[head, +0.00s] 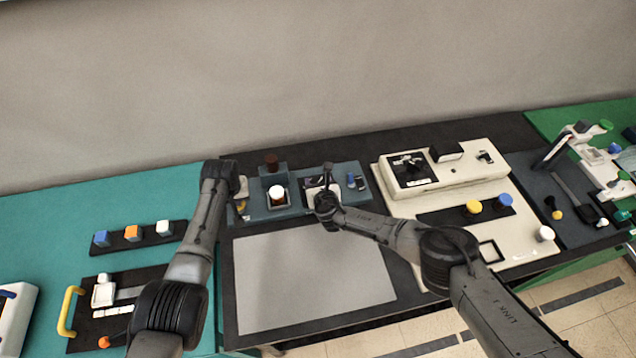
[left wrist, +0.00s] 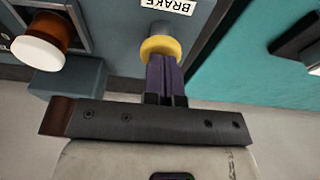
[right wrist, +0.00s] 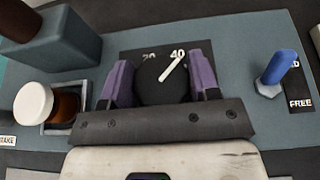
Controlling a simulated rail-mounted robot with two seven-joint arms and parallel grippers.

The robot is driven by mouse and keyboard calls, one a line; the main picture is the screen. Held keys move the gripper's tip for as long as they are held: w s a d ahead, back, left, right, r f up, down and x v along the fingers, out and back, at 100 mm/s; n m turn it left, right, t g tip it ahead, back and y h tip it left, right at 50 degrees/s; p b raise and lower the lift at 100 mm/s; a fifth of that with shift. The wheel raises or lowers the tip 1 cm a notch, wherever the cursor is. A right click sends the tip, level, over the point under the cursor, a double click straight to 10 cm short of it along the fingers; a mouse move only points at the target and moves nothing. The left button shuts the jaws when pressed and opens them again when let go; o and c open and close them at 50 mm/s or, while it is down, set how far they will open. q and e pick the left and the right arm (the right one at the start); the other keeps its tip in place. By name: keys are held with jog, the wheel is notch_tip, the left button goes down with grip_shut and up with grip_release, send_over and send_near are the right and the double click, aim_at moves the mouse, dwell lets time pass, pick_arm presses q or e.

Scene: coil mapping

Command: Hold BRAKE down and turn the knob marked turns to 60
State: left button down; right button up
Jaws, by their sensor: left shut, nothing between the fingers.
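The yellow BRAKE button (left wrist: 160,48) is at the left end of the blue-grey panel, beneath its BRAKE label (left wrist: 168,5). My left gripper (left wrist: 163,70) is shut, with its fingertips against the button; whether the button is pressed in is hard to tell. The round black turns knob (right wrist: 162,82) has a white pointer line aimed close to the 40 mark, with 20 to its left; the rest of its scale is hidden. My right gripper (right wrist: 161,80) has one finger on each side of the knob, seemingly touching it. It also shows in the head view (head: 327,190).
A white-capped brown knob (right wrist: 35,103) stands left of the turns knob. A blue lever (right wrist: 277,68) by a FREE label stands right. A bare grey mat (head: 310,275) lies in front of the panel. A cream machine (head: 440,165) is to the right.

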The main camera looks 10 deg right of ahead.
jog(key=c, duration=0.4)
jog(key=m+h, duration=0.3)
jog(key=shift+a+g+h, duration=0.15)
jog(key=shift+g+h, duration=0.15)
pick_arm(q)
jog(key=shift+f, duration=0.1)
pick_arm(e)
jog(key=shift+m+g+h, duration=0.3)
jog(key=shift+m+h, duration=0.6)
jog(key=o, duration=0.9)
jog(key=shift+s, duration=0.15)
jog(key=shift+v, duration=5.8)
pick_arm(q)
notch_tip(320, 180, up, 8)
